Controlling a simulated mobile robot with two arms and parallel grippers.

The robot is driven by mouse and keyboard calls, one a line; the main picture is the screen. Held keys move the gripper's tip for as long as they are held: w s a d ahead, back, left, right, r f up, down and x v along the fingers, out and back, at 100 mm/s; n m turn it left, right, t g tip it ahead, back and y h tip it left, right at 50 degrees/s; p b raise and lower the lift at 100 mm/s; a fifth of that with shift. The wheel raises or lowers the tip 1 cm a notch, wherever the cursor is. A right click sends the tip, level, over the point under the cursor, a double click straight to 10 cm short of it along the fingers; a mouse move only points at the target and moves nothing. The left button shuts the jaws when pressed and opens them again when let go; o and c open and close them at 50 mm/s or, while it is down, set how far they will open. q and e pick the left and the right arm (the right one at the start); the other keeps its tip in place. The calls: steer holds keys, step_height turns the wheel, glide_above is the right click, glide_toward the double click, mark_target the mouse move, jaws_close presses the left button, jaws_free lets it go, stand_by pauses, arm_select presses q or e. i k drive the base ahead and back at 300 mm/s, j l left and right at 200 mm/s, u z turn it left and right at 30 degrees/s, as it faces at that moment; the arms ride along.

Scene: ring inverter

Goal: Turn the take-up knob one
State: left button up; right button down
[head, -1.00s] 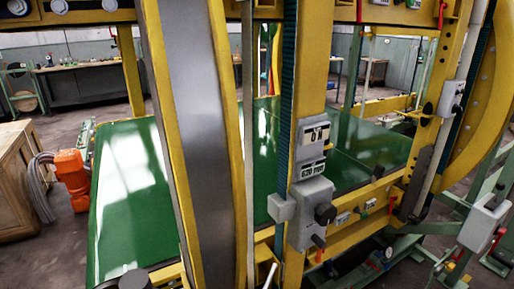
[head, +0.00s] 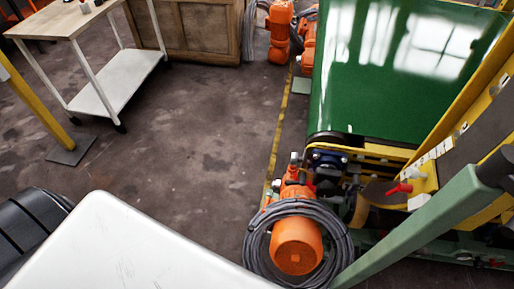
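The green conveyor belt (head: 395,70) runs away from me at the upper right. At its near end are a blue-grey bearing housing (head: 328,160) and an orange motor (head: 297,245) with grey cable coiled around it. A red-tipped handle (head: 400,188) sits on the yellow frame (head: 425,180) beside the belt end. I cannot tell which part, if any, is take-up knob one. Neither of my grippers is in view.
A white-shelved cart (head: 115,82) stands at the upper left, near a wooden cabinet (head: 190,32). A yellow post (head: 30,105) stands at the left. A green beam (head: 425,230) slants across the lower right. Open floor (head: 190,150) lies between cart and conveyor.

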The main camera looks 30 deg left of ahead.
mark_target(294, 158)
steer(key=j, duration=0.4)
steer(key=k+j, duration=0.1)
steer(key=j, duration=0.25)
steer(key=k+l+z, duration=0.5)
steer(key=l, duration=0.2)
steer(key=l+z, duration=0.25)
steer(key=k+l+z, duration=0.1)
steer(key=l+z, duration=0.15)
steer(key=l, duration=0.3)
